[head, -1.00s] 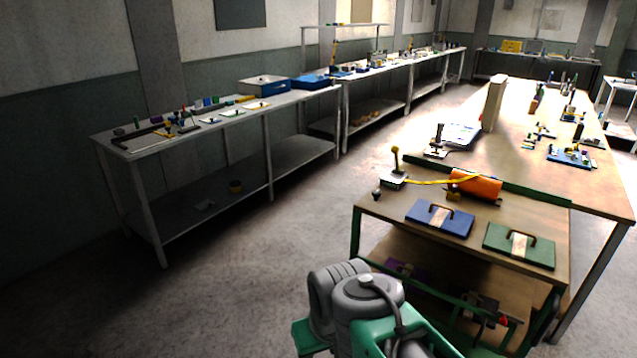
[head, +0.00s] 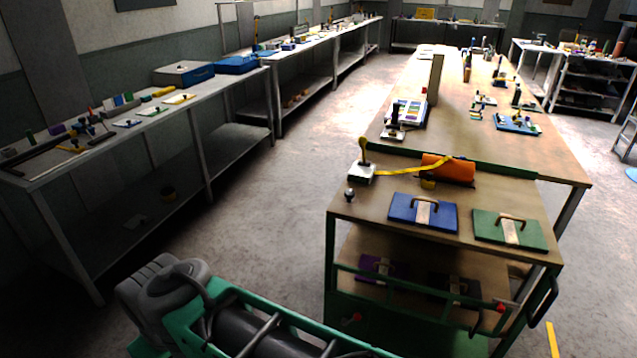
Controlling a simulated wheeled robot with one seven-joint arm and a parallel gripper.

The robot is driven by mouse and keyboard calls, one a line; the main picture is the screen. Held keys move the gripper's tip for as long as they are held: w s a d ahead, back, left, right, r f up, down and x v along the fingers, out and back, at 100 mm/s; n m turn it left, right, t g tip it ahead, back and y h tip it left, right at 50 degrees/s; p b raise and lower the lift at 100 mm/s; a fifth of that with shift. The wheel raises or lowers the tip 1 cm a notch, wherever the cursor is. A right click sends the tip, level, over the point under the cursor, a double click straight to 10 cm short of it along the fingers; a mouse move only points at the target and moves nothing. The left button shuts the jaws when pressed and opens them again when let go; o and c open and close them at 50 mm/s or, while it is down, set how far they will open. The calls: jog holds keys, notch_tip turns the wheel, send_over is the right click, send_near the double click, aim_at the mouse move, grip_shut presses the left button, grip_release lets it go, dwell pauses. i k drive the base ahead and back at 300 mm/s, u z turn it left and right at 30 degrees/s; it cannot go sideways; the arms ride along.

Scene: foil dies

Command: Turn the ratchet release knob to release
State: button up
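A grey ratchet block (head: 361,173) with an upright yellow-topped lever (head: 363,149) sits at the back left of the cart's top. A yellow strap (head: 405,170) runs from it to the right, to an orange roll (head: 448,168). A small dark knob (head: 349,195) stands on a light base near the cart's left edge, just in front of the ratchet block. Whether this is the release knob, and which way it is turned, I cannot tell. My gripper is out of view.
A blue plate (head: 408,213) and a green plate (head: 485,223), each with a handle, lie on the cart's top in front of the roll. The cart's green frame (head: 331,270) has shelves below. A long workbench (head: 455,110) stands behind. The floor (head: 270,190) at left is clear.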

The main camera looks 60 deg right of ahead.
aim_at(349, 194)
jog(key=z, duration=0.2)
jog(key=i, duration=0.9)
jog(key=z, duration=1.1)
jog(key=i, duration=0.75)
jog(key=z, duration=0.7)
